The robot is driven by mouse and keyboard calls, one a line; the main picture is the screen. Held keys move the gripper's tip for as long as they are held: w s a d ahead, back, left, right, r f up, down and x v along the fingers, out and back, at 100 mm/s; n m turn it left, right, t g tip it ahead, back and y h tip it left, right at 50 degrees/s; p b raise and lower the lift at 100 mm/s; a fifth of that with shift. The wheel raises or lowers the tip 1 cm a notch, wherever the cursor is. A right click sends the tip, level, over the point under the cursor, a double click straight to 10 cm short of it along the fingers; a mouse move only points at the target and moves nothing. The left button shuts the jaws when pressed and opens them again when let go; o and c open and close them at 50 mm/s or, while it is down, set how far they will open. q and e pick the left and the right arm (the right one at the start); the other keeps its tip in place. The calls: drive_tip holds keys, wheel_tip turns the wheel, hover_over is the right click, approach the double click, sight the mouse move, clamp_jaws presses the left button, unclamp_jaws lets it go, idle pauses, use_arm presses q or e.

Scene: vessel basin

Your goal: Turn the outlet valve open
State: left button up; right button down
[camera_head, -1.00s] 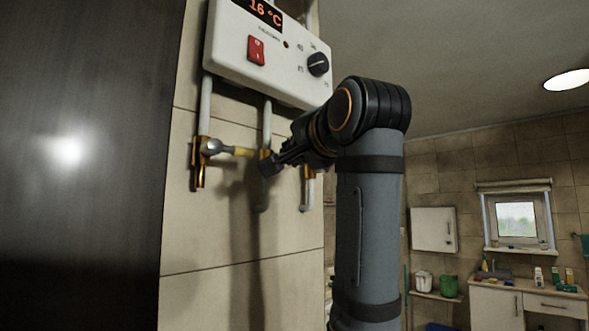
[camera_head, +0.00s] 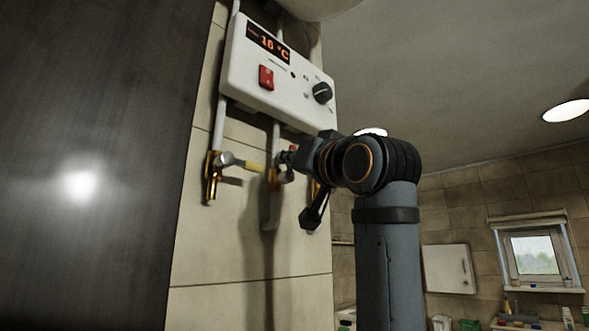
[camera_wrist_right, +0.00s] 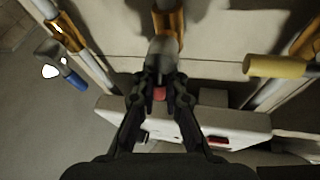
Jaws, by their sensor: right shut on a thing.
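The middle valve (camera_head: 273,178) sits on the middle pipe under the white heater. In the right wrist view its brass body (camera_wrist_right: 168,22) leads to a grey metal handle (camera_wrist_right: 163,48) with a red end (camera_wrist_right: 159,94). My right gripper (camera_wrist_right: 160,82) is shut on this red-ended handle, its fingers on both sides of it. In the head view my right gripper (camera_head: 290,160) reaches in from the right and partly hides the valve. I cannot read any label marking it as the outlet. My left gripper is not in view.
The heater (camera_head: 285,78) hangs just above, with a red switch and black knob. A yellow-handled valve (camera_head: 212,180) is left of my gripper. A blue-handled valve (camera_wrist_right: 75,80) is on the other side. A dark panel (camera_head: 90,150) fills the left.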

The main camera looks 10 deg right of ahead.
drive_tip(key=shift+s+a+n+y, duration=0.15)
drive_tip(key=shift+n+y, duration=0.25)
drive_tip(key=shift+n, duration=0.3)
drive_tip(key=shift+a+n+y, duration=0.1)
drive_tip(key=shift+n+y, duration=0.3)
drive_tip(key=shift+n, duration=0.3)
drive_tip(key=shift+b, duration=0.3)
drive_tip(key=c, duration=1.4)
unclamp_jaws()
drive_tip(key=shift+a, duration=0.1)
drive_tip(key=v, duration=1.2)
